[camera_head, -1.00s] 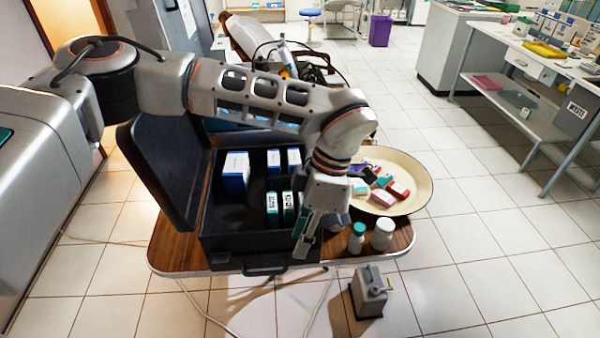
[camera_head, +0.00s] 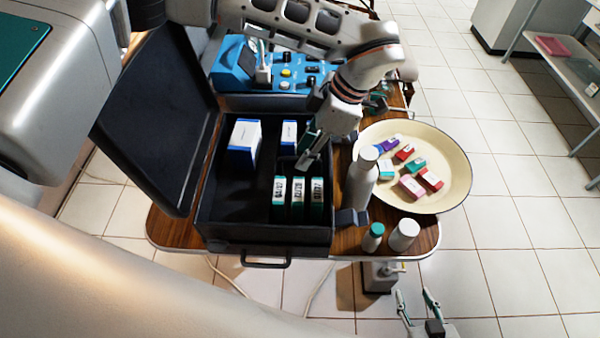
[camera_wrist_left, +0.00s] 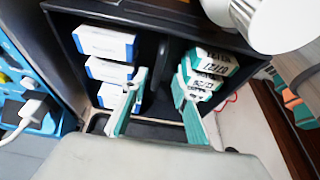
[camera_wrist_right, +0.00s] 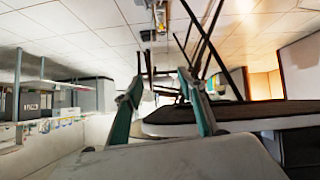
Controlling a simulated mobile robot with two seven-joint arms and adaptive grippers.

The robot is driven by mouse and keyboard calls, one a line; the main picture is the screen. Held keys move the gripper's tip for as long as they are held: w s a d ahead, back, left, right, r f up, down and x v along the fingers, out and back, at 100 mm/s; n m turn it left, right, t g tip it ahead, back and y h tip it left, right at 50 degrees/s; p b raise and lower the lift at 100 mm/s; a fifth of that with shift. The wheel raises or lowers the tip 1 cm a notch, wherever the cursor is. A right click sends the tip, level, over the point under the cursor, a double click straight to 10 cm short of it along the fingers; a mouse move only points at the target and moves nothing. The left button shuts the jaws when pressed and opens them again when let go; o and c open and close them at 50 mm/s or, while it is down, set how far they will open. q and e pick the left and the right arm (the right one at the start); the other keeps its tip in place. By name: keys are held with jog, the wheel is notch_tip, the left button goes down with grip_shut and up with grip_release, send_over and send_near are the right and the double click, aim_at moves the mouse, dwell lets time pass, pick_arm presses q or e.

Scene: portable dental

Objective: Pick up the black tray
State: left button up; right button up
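A black open case or tray (camera_head: 262,237) stands on the wooden table with its lid tilted up at the left. Blue-white boxes (camera_head: 244,142) and teal-white boxes (camera_head: 297,195) stand inside it. No separate black tray can be clearly told apart inside. My left gripper (camera_head: 308,162) points down over the right part of the case. In the left wrist view its teal fingers (camera_wrist_left: 158,90) are apart, with a black divider (camera_wrist_left: 165,62) beyond them between the box rows; contact cannot be told. My right gripper (camera_head: 418,298) is open and empty, low in front of the table.
A cream round dish (camera_head: 455,195) with several small packets lies right of the case. White bottles (camera_head: 360,180) and a green-capped bottle (camera_head: 372,238) stand by the case's right side. A blue device (camera_head: 285,75) sits behind it.

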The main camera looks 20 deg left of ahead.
pick_arm(q)
jog(key=shift+x, duration=1.9)
jog(key=shift+w, duration=0.25)
grip_shut()
jog(key=shift+r, duration=0.1)
